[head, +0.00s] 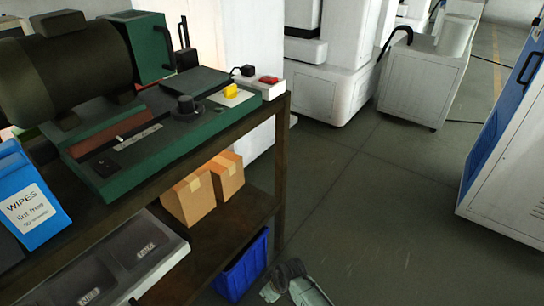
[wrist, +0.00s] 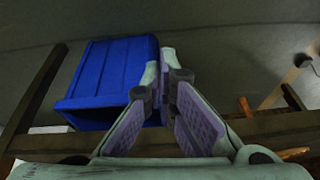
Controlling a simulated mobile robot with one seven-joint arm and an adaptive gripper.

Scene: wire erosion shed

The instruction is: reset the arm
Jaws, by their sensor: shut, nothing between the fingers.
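My gripper (wrist: 160,70) shows in the wrist view with its purple-padded fingers angled in and their tips together. It is shut with nothing between the fingers. A blue bin (wrist: 108,75) lies beyond and to the left of the fingers in that view; I cannot tell the exact gap. In the head view, a pale grey-green part of my arm shows at the bottom edge, just right of the blue bin (head: 243,266). My fingertips cannot be made out there.
A dark-framed bench (head: 281,150) fills the left, carrying a green machine (head: 160,130) and a blue wipes box (head: 28,200). Cardboard boxes (head: 190,198) sit on its lower shelf. A white-and-blue cabinet (head: 510,150) stands right. The floor (head: 380,210) between is clear.

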